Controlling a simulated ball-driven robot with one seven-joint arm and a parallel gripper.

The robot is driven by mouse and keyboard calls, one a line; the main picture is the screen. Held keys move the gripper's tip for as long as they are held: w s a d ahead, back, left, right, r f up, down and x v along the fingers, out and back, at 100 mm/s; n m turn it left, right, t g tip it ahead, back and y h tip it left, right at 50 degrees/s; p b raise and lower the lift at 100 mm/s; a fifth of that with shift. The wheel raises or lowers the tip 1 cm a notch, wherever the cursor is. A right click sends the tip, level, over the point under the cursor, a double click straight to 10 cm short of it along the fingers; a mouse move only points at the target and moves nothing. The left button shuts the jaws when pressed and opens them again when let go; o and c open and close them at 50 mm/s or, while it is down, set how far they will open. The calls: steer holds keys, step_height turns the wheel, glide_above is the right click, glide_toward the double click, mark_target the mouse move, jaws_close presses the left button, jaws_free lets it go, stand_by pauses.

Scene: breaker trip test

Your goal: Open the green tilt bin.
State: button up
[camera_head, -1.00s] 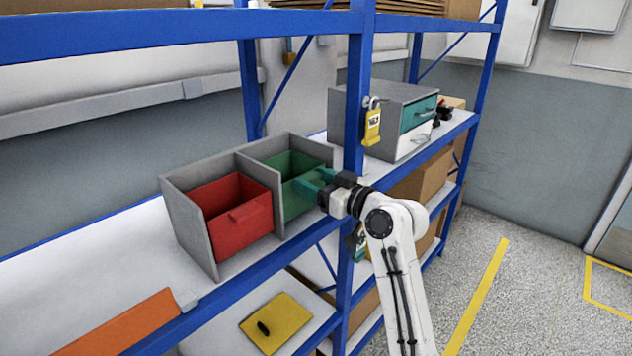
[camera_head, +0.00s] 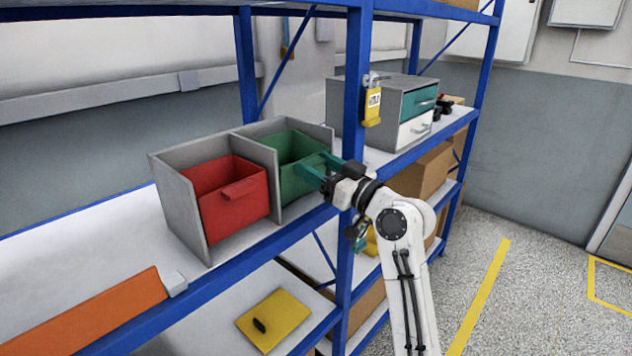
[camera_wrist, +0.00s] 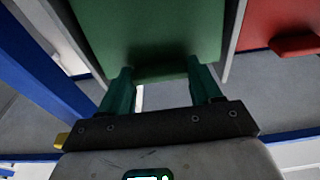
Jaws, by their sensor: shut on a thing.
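The green tilt bin (camera_head: 290,150) sits in the right bay of a grey two-bay housing (camera_head: 182,212) on the shelf. Its top leans outward and I can see into it. My gripper (camera_head: 315,172) is at its front, with teal fingers pointing at the bin. In the wrist view, the green front (camera_wrist: 150,35) fills the top middle, and the fingers (camera_wrist: 162,82) stand on either side of its protruding green handle (camera_wrist: 160,73). The gripper is shut on this handle. The head view mostly hides the handle behind the fingers.
A red tilt bin (camera_head: 235,205) leans out in the left bay. A blue shelf post (camera_head: 357,95) with a hanging yellow padlock (camera_head: 372,106) stands close to my gripper. A grey drawer cabinet (camera_head: 375,112) stands beyond. The floor (camera_head: 530,290) at right is clear.

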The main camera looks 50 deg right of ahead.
steer(key=s+f+t+b, duration=0.1)
steer(key=t+b, duration=0.1)
steer(key=b, duration=0.6)
steer(key=s+f+t+b, duration=0.2)
steer(key=t+b, duration=0.1)
steer(key=b, duration=0.6)
steer(key=shift+s+f, duration=0.1)
steer(key=shift+f, duration=0.1)
steer(key=shift+s+b, duration=0.1)
steer(key=shift+b, duration=0.65)
steer(key=shift+r, duration=0.1)
steer(key=o, duration=1.5)
steer(key=shift+b+v, duration=1.15)
steer(key=shift+v, duration=4.3)
steer(key=shift+d, duration=0.1)
